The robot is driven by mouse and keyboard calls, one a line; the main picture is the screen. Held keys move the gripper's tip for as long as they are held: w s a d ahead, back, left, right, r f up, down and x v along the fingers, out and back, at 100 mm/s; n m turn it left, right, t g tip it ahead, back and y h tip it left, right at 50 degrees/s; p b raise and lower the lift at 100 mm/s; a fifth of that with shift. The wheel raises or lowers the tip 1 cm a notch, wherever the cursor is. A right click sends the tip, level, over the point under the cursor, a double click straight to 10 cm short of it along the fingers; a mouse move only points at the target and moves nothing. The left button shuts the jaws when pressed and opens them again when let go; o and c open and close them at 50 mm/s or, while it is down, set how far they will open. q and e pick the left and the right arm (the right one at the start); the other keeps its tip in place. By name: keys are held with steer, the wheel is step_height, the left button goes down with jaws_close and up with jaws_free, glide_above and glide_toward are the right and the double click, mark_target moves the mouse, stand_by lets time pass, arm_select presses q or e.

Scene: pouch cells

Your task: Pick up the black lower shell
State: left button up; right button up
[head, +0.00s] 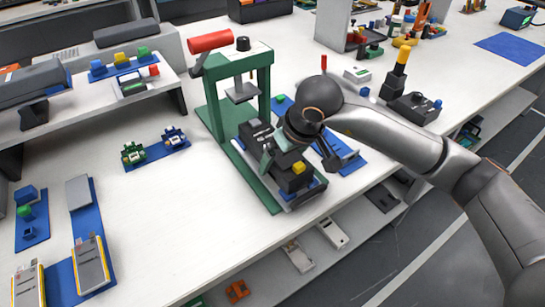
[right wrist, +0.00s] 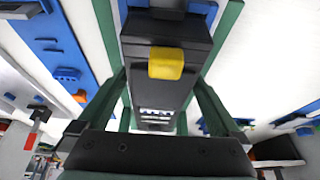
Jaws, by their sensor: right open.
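A long black block (head: 290,180), which may be the black lower shell, sits in a grey and blue carrier (head: 303,197) on the green base of a hand press (head: 241,90). A yellow piece (head: 299,167) is on its near end. In the right wrist view the black block (right wrist: 198,35) runs down the middle, with the yellow piece (right wrist: 166,63) on it. My right gripper (head: 298,158) is over the block, its jaws open, one finger to each side. I cannot tell whether they touch it. The gripper partly hides the block's middle. My left gripper is not in view.
A blue mat (head: 347,163) lies right of the press. A black box with a yellow-topped post (head: 412,107) stands farther right. Blue trays with small parts (head: 88,240) lie at left. The table's front edge is close to the press base.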

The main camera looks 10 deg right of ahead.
steer(key=shift+w+f, duration=0.1)
steer(key=shift+f, duration=0.15)
steer(key=shift+r, duration=0.1)
steer(key=c, duration=1.2)
steer(key=shift+c, duration=0.2)
steer(key=shift+r, duration=0.45)
step_height(320, 180, up, 3)
steer(key=shift+d+f, duration=0.15)
steer(key=s+d+r, duration=0.4)
steer(key=d+r, duration=0.5)
steer(key=d, duration=0.4)
steer(key=shift+r, duration=0.2)
steer(key=shift+w+d+f, duration=0.1)
steer(key=shift+w, duration=0.1)
